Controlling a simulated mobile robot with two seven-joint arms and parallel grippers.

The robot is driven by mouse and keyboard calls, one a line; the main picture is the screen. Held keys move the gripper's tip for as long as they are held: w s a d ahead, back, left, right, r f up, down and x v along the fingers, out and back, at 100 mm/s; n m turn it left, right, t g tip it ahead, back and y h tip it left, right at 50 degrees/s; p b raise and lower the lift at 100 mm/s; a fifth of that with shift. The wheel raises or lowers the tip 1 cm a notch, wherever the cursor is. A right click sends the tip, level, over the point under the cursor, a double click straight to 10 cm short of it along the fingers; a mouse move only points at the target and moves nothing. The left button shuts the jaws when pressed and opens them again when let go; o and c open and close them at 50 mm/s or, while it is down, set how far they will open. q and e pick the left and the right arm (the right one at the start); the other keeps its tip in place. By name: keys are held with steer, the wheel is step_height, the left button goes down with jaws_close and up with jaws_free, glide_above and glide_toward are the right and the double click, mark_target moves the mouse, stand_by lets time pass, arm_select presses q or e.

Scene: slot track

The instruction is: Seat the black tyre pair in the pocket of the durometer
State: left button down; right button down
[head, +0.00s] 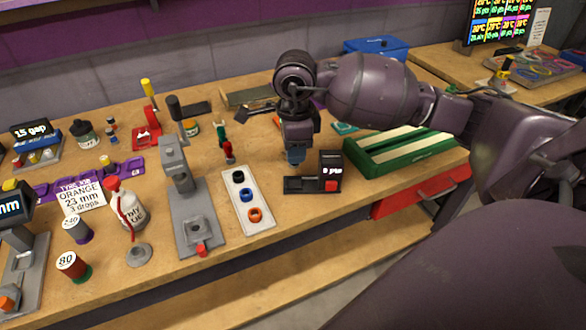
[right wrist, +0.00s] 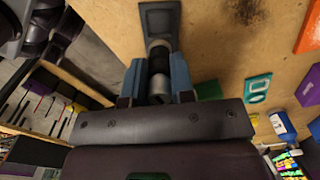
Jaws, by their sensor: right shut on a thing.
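My right gripper (head: 294,158) points down over the left part of a small black device (head: 330,162) with a lit display and a red button; I take this for the durometer. In the right wrist view my blue fingers (right wrist: 157,82) are shut on a dark piece (right wrist: 158,66) with grey parts around it, which I take for the black tyre pair. A grey plate with a raised square (right wrist: 160,18) lies just beyond the fingertips. The fingers hide the pocket, so I cannot tell whether the piece touches it. My left gripper is out of view.
A white tray (head: 236,208) with blue and orange rings and a dark spot lies to the left. A green case (head: 400,150) is close on the right. The bench's front edge runs below.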

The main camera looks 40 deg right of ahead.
mark_target(295, 167)
steer(key=shift+f, duration=0.75)
step_height(295, 167, down, 4)
steer(key=shift+r+b, duration=0.2)
steer(key=shift+b, duration=0.1)
steer(key=shift+f, duration=0.35)
steer(key=shift+f, duration=0.2)
steer(key=c, duration=1)
jaws_free()
steer(key=shift+o, duration=0.2)
steer(key=shift+r, duration=0.1)
